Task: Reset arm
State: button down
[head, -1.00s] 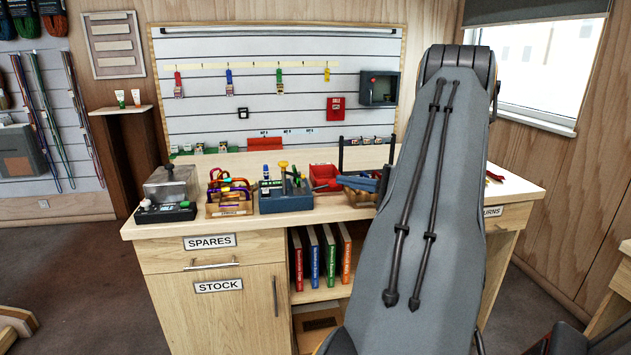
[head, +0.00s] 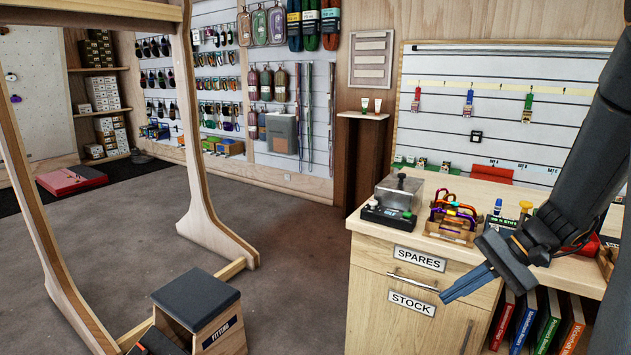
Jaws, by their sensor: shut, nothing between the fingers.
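My gripper (head: 468,284) shows at the right of the head view, at the end of my dark arm (head: 580,165). Its blue-grey fingers are together and empty. They point down and to the left, in front of the workbench's drawer front, close to the SPARES label (head: 419,258) in the picture. I cannot tell how far the fingertips are from the bench. My arm hides the right part of the benchtop and wall panel.
The workbench (head: 372,231) carries a scale-like device (head: 388,215), a wooden box of carabiners (head: 450,228) and a tool holder (head: 500,226). A wooden frame (head: 190,130) and a FITTING step stool (head: 200,305) stand at the left. Open floor (head: 300,260) lies between them and the bench.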

jog(key=s+a+f+n+g+h, duration=0.1)
jog(key=s+a+n+h, duration=0.7)
jog(key=s+a, duration=0.3)
jog(key=shift+a+f+n+h, duration=0.3)
jog(key=shift+a+n, duration=0.3)
jog(key=shift+a, duration=0.3)
